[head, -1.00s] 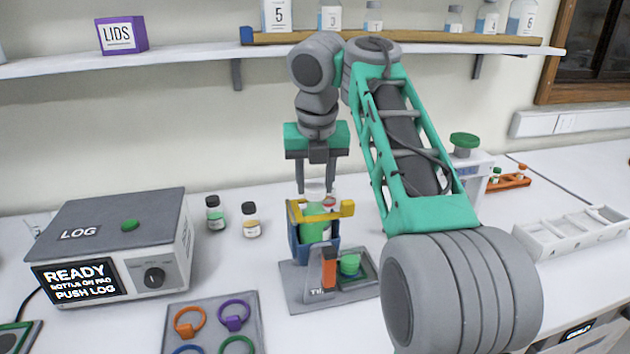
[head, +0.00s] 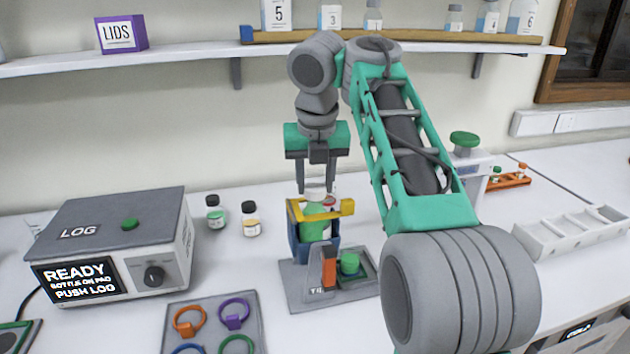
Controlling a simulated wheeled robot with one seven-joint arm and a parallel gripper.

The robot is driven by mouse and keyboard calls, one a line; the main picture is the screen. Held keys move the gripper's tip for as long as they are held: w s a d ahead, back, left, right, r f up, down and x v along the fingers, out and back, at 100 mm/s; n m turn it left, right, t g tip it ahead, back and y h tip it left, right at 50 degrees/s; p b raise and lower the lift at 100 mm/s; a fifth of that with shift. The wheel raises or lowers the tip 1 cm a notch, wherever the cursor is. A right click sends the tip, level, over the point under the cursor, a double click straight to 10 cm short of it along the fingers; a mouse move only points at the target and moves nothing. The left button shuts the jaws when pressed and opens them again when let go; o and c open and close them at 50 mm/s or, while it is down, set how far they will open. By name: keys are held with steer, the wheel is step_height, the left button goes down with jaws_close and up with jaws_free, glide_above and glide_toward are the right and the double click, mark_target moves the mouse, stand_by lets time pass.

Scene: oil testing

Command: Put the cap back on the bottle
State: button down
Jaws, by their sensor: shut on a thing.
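A clear bottle with green contents (head: 314,227) stands upright in a blue and yellow holder (head: 297,211) on a grey stand. My gripper (head: 317,190) points straight down above the holder. A green cap (head: 349,263) sits on a small dark green-edged tray (head: 366,274) at the right of the stand, apart from my gripper.
A grey LOG box (head: 110,240) stands at left. Two small capped bottles, green (head: 215,215) and amber (head: 250,219), stand between it and the holder. A tray of coloured rings (head: 212,314) lies in front. My arm covers the middle right. A white rack (head: 575,233) stands at right.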

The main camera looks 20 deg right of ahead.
stand_by(0.3)
steer(key=c, duration=0.8)
jaws_free()
steer(key=shift+o, duration=0.4)
steer(key=o, duration=0.4)
step_height(320, 180, up, 7)
steer(key=p, duration=0.7)
steer(key=shift+c, duration=0.2)
